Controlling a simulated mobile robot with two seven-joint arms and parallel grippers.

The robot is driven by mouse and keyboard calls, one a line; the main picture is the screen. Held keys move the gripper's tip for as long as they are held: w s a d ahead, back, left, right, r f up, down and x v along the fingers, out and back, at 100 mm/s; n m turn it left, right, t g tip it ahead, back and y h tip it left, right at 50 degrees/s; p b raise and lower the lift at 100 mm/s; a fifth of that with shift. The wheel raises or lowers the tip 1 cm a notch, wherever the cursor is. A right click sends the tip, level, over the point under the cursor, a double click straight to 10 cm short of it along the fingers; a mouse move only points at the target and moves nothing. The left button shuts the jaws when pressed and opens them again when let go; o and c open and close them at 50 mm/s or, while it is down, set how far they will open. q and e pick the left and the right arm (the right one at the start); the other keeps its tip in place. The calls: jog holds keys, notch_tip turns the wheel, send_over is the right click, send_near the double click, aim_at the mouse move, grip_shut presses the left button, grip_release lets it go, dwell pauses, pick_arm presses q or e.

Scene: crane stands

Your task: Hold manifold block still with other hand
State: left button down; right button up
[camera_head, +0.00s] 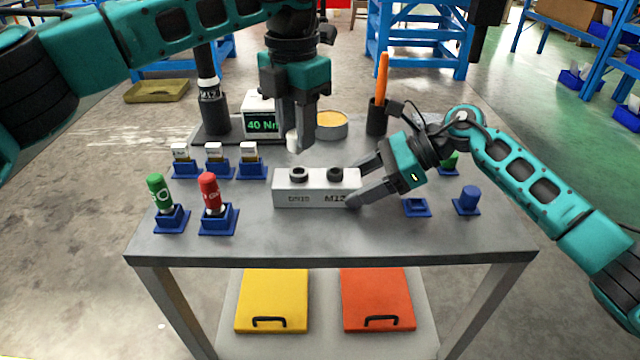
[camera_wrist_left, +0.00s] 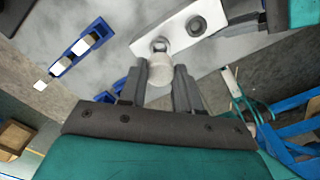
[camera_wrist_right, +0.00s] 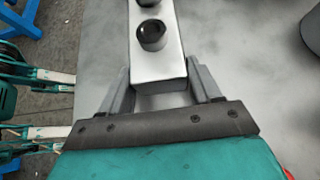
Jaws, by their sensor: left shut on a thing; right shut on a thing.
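The manifold block (camera_head: 290,186) is a light grey metal bar with two dark round ports on top and printing on its front. It lies on the table, and its ports also show in the right wrist view (camera_wrist_right: 152,60). My right gripper (camera_head: 357,186) is shut on the right end of the block, one finger on each side. My left gripper (camera_head: 295,146) points down above and behind the block's left part. It is shut on a small pale cylindrical fitting (camera_wrist_left: 158,70), which is clear of the block in the head view. Its lower end is only partly visible.
A torque display (camera_head: 262,122) reading 40 Nm stands behind. An orange-handled tool (camera_head: 382,80) stands in a black cup. The table's front strip is clear.

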jog(key=o, duration=1.3)
jog(key=shift+d, duration=0.1)
